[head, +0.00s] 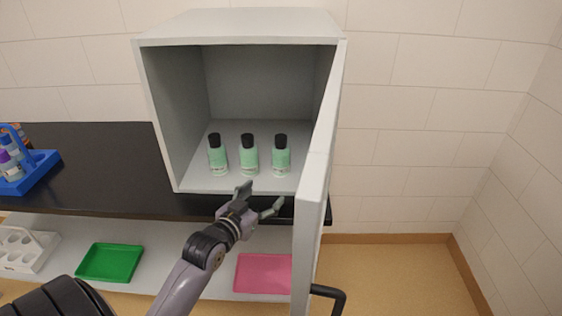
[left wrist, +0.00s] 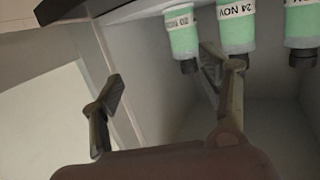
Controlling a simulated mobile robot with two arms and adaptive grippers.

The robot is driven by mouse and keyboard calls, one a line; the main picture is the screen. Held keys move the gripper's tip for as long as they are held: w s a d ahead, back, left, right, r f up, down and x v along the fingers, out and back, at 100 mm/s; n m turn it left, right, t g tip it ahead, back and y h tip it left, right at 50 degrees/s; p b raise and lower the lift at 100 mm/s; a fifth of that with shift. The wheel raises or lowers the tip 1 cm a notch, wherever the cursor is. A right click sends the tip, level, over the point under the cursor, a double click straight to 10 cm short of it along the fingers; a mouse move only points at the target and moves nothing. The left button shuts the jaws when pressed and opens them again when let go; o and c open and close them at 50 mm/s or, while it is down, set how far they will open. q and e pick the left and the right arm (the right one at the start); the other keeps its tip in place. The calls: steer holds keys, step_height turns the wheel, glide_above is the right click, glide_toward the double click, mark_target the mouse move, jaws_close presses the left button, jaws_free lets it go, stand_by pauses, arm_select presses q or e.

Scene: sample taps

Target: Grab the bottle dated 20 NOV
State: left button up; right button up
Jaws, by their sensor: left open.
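Three green bottles with black caps stand in a row in the open cabinet: left (head: 217,156), middle (head: 249,157) and right (head: 281,157). Their labels are too small to read in the head view. The left wrist view shows them upside down. Its leftmost bottle (left wrist: 181,36), the right one in the head view, has a label that seems to start with 20, partly unclear. The middle bottle (left wrist: 236,26) reads 24 NOV. The third label (left wrist: 301,20) is cut off. My left gripper (head: 259,198) is open and empty, just before the cabinet's front edge, below the middle and right bottles.
The grey cabinet (head: 240,26) has its door (head: 316,170) swung open toward me, close to the right of my left gripper. A blue carrier (head: 40,170) with bottles stands on the black counter (head: 100,165). Green (head: 110,262) and pink (head: 263,273) trays and a white rack (head: 28,250) lie below.

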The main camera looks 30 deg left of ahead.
arm_select(q)
steer(key=w+a+r+n+t+y, duration=0.1)
steer(key=a+r+t, duration=0.1)
steer(key=a+r, duration=0.2)
steer(key=p, duration=0.2)
glide_toward(278, 144)
steer(key=w, duration=0.4)
steer(key=w+a, duration=0.1)
steer(key=w, duration=0.1)
steer(key=shift+w+f, duration=0.15)
steer(key=shift+w, duration=0.15)
steer(key=w, duration=0.4)
steer(key=shift+w+a+p, duration=0.2)
steer(key=shift+p, duration=0.15)
steer(key=shift+w+a, duration=0.1)
steer(key=shift+w, duration=0.3)
arm_select(e)
steer(key=s, duration=0.2)
steer(key=s+d, duration=0.1)
steer(key=s, duration=0.2)
steer(key=shift+s, duration=0.2)
arm_select(q)
steer(key=shift+c, duration=0.3)
jaws_close()
steer(key=shift+r, duration=0.25)
